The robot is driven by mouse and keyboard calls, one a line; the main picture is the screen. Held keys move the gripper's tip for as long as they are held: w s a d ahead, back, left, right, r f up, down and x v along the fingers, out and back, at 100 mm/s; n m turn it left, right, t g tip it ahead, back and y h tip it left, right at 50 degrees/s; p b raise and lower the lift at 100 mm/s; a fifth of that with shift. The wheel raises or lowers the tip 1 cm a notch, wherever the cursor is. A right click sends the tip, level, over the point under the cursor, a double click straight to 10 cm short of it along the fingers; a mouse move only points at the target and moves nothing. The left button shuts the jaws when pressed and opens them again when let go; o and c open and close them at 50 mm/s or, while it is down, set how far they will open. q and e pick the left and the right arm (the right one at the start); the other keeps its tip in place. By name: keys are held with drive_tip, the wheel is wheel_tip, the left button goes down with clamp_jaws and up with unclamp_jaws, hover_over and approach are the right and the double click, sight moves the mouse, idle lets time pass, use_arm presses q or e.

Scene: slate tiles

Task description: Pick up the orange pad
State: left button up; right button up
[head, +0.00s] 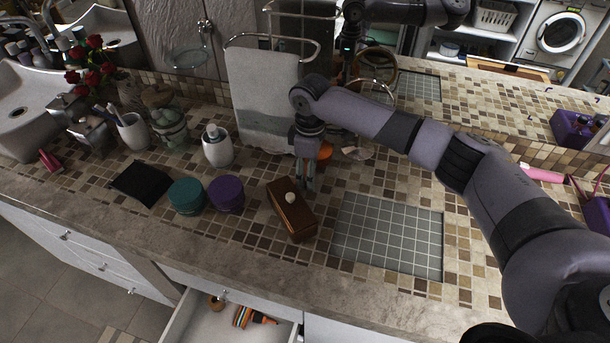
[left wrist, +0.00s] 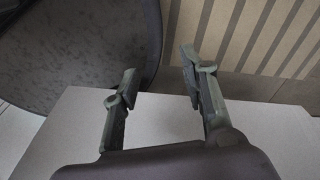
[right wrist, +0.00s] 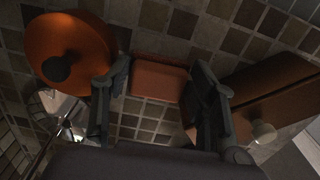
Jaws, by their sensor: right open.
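The orange pad (right wrist: 158,80) is a small rectangular block on the tiles in the right wrist view, between my right gripper's two fingers. In the head view I cannot make it out behind the gripper. My right gripper (right wrist: 158,88) points down with its fingers apart, one on each side of the pad. In the head view the right gripper (head: 308,183) is low over the counter, just behind a brown box (head: 295,220). My left gripper (left wrist: 160,78) is open and empty in the left wrist view; it is out of the head view.
The brown box with a pale knob (right wrist: 260,85) is close to the right finger. A round orange lid-like thing with a dark knob (right wrist: 72,55) is close to the left finger. Teal (head: 187,196) and purple (head: 226,194) tins stand left. A grey grid mat (head: 388,236) lies bare at right.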

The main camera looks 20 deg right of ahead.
drive_tip(key=shift+c, duration=0.2)
drive_tip(key=c, duration=0.5)
drive_tip(key=shift+c, duration=0.2)
drive_tip(key=shift+s+a+r+b, duration=0.1)
drive_tip(key=shift+r+b, duration=0.1)
drive_tip(key=shift+b, duration=0.15)
wheel_tip(320, 180, up, 10)
drive_tip(key=r+b, duration=0.1)
drive_tip(key=b, duration=0.1)
drive_tip(key=s+a, duration=0.5)
drive_tip(key=s, duration=0.3)
drive_tip(key=s+a+b, duration=0.1)
drive_tip(key=s+a, duration=0.5)
drive_tip(key=s, duration=0.2)
drive_tip(key=shift+s, duration=0.2)
